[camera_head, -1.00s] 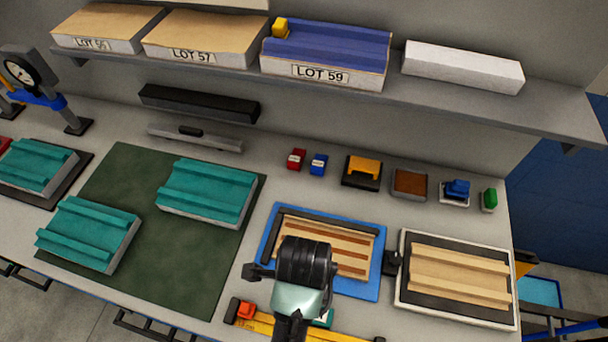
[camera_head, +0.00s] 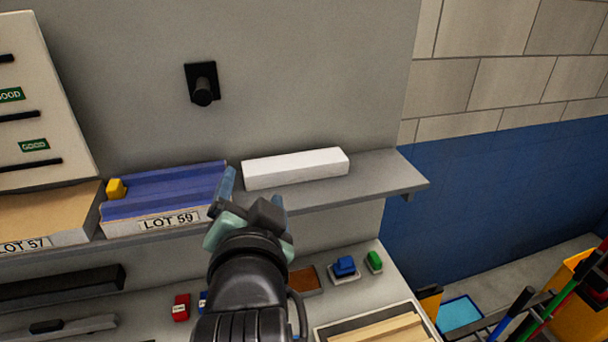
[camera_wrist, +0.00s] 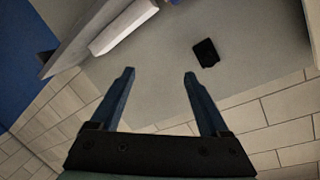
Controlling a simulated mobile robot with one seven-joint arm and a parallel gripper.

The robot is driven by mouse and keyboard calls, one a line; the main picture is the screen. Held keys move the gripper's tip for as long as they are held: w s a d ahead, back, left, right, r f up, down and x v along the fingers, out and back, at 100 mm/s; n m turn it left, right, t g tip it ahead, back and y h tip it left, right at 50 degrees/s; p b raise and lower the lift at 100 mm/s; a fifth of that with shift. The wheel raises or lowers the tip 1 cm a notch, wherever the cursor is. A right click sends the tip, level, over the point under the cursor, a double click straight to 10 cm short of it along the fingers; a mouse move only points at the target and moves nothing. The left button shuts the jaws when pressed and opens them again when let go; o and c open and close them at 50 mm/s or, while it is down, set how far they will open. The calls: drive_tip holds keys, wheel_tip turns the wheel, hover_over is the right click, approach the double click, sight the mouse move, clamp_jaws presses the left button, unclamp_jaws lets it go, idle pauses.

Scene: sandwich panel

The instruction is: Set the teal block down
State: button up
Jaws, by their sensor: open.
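My gripper (camera_head: 250,192) is raised in front of the shelf, between the blue LOT 59 panel and the white block. In the wrist view its two blue fingers (camera_wrist: 160,75) stand wide apart with nothing between them. No teal block shows in either view now. The part of the bench where teal ridged blocks lay earlier is outside the head view.
The shelf (camera_head: 385,190) carries the blue LOT 59 panel (camera_head: 165,190), a yellow piece (camera_head: 115,188) and a white block (camera_head: 295,168). Small red, blue and green items lie on the bench below.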

drive_tip(key=s+d+r+n+t, duration=0.2)
drive_tip(key=s+r+t, duration=0.2)
drive_tip(key=r, duration=0.6)
drive_tip(key=s+d+r+n+t+h, duration=0.1)
drive_tip(key=s+r+t, duration=0.3)
drive_tip(key=r, duration=0.6)
drive_tip(key=s+d+r+n+t+h, duration=0.1)
drive_tip(key=s+d+r+n+t, duration=0.2)
drive_tip(key=r, duration=0.6)
drive_tip(key=shift+s+d+r+t, duration=0.35)
drive_tip(key=shift+s+r+t, duration=0.05)
drive_tip(key=shift+s, duration=0.15)
drive_tip(key=shift+f, duration=0.1)
